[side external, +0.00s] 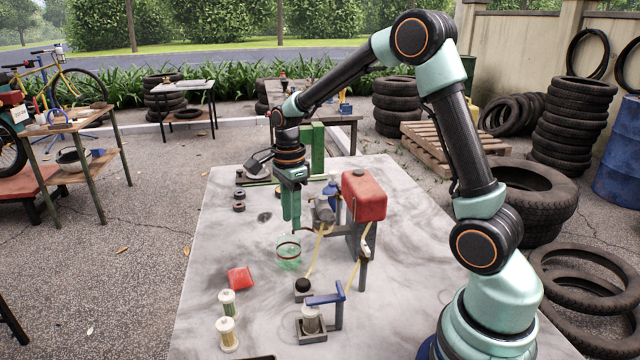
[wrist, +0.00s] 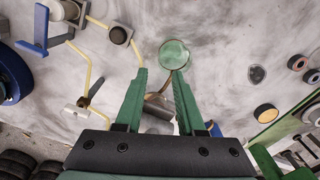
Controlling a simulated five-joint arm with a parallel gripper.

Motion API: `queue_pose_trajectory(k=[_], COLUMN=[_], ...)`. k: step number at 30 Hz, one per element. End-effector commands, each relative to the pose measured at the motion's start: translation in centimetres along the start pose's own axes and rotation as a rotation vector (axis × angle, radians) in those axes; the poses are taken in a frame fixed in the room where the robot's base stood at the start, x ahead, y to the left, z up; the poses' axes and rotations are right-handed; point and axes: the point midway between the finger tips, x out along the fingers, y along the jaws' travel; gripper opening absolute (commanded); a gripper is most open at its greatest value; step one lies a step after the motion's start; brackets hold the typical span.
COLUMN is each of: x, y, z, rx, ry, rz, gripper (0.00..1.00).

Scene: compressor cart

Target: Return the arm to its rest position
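My gripper (side external: 291,226) points down over the grey work surface (side external: 215,270), with its green fingertips above a clear green-tinted cup (side external: 289,260) with a brown rim. In the wrist view my gripper (wrist: 160,71) has its two fingers apart with nothing held between them. The green cup (wrist: 174,55) lies beyond the fingertips, nearer the right finger. My arm reaches from the right, arched high over the table.
A red tank (side external: 364,195) on a grey stand is close to the gripper's right, with yellow hoses (side external: 319,250) below. A blue-armed bracket (side external: 327,298), red block (side external: 240,278) and white-capped filters (side external: 228,330) stand in front.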

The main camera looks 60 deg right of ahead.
Motion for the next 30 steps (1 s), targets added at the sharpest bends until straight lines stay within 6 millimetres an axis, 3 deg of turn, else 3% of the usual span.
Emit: queue_pose_trajectory(k=[6, 11, 21, 30], x=[-0.3, -2.6, -9.4, -11.9], y=[0.1, 1.2, 7.3, 13.0], z=[0.1, 0.7, 2.0, 2.4], rx=[-0.017, -0.191, -0.936, -1.577], ry=[-0.001, -0.007, 0.045, 0.196], rz=[-0.006, -0.055, -0.252, -0.413], gripper=[0.38, 0.38, 0.38, 0.38])
